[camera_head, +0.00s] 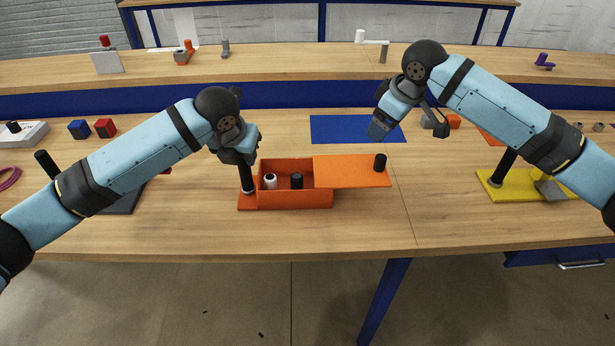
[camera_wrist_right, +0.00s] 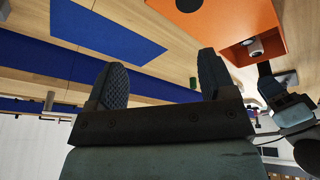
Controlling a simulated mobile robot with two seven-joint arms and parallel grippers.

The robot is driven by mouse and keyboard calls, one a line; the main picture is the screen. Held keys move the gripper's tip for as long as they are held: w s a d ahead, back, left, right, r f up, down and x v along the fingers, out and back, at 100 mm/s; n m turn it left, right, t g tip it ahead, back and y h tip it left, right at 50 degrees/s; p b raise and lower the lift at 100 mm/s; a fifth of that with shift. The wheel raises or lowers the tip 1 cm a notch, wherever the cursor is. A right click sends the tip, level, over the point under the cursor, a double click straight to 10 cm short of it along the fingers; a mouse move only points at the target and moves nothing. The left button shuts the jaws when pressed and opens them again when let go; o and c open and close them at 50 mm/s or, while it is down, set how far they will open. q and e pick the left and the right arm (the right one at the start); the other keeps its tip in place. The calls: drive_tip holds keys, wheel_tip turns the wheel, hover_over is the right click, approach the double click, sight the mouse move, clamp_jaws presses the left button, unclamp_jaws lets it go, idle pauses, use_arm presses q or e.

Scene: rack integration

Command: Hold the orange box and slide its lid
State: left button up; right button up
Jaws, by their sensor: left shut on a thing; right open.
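The orange box (camera_head: 295,200) sits on the wooden table, its left part uncovered. A white cylinder (camera_head: 270,181) and a black cylinder (camera_head: 297,181) stand inside. The orange lid (camera_head: 345,171) covers the right end and sticks out past the box to the right, with a black knob (camera_head: 380,162) at its right end. My left gripper (camera_head: 247,160) is shut on the black post (camera_head: 247,180) at the box's left end. My right gripper (camera_head: 408,125) is open and empty, above and behind the knob. The right wrist view shows its two fingers apart, with the lid (camera_wrist_right: 225,20) beyond them.
A blue mat (camera_head: 340,130) lies behind the box. A yellow base (camera_head: 490,185) with a black post stands at the right. Blue (camera_head: 79,129) and red (camera_head: 105,128) blocks lie at the left. The table's front strip is clear.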

sight(380, 157)
drive_tip(key=s+g, duration=0.1)
drive_tip(key=s+n+g+h, duration=0.2)
drive_tip(key=shift+s+a+r, duration=0.1)
drive_tip(key=shift+a+r, duration=0.1)
drive_tip(key=shift+a, duration=0.1)
drive_tip(key=shift+f, duration=3.55)
drive_tip(key=c, duration=1.2)
drive_tip(key=shift+a, duration=0.15)
drive_tip(key=shift+a, duration=1.75)
